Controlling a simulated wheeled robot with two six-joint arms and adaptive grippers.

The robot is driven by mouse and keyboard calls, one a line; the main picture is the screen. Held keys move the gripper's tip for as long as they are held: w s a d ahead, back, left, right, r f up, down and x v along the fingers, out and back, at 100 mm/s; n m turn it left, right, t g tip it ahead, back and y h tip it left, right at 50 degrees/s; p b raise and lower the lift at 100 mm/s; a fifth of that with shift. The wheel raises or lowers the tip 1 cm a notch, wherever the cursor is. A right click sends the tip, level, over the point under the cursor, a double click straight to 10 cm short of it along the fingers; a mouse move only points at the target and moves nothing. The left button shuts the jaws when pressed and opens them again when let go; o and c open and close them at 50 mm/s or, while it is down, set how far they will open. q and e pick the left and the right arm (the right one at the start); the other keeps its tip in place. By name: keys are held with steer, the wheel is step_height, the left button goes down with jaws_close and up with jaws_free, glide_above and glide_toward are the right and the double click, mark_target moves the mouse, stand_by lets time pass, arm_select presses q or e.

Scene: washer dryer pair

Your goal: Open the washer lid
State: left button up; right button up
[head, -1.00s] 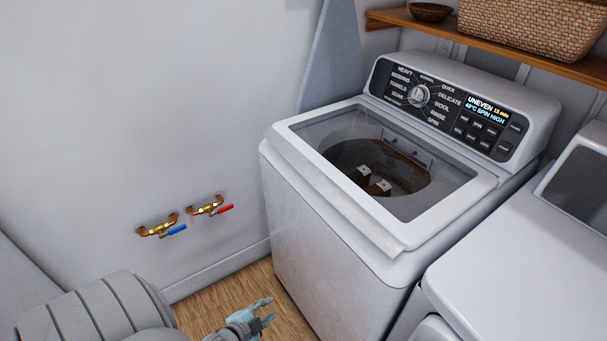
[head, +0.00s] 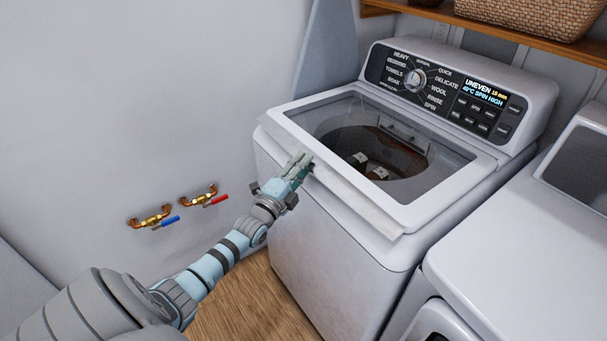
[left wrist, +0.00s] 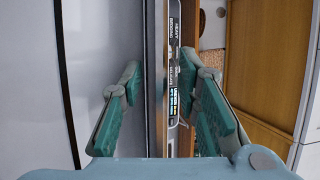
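The washer (head: 300,255) stands right of centre in the head view. Its lid (head: 465,190) is down, a white frame around a dark window with a pale front lip (head: 350,197). The drum and several dark and reddish items show through the window. My left gripper (head: 304,163) is at the left part of the front lip, in front of it; I cannot tell if it touches. In the left wrist view the left gripper (left wrist: 160,110) has its fingers spread and empty, with the washer's control panel (left wrist: 174,80) visible beyond, turned sideways. My right gripper is not in view.
A dryer (head: 500,250) stands close on the washer's right. Brass valves with blue and red handles (head: 175,208) stick out of the left wall. A wooden shelf (head: 480,28) with a basket (head: 530,15) is above the control panel. Wooden floor lies in front.

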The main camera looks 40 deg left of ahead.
arm_select(q)
steer(key=shift+w+r, duration=0.1)
steer(key=shift+w, duration=0.05)
jaws_close()
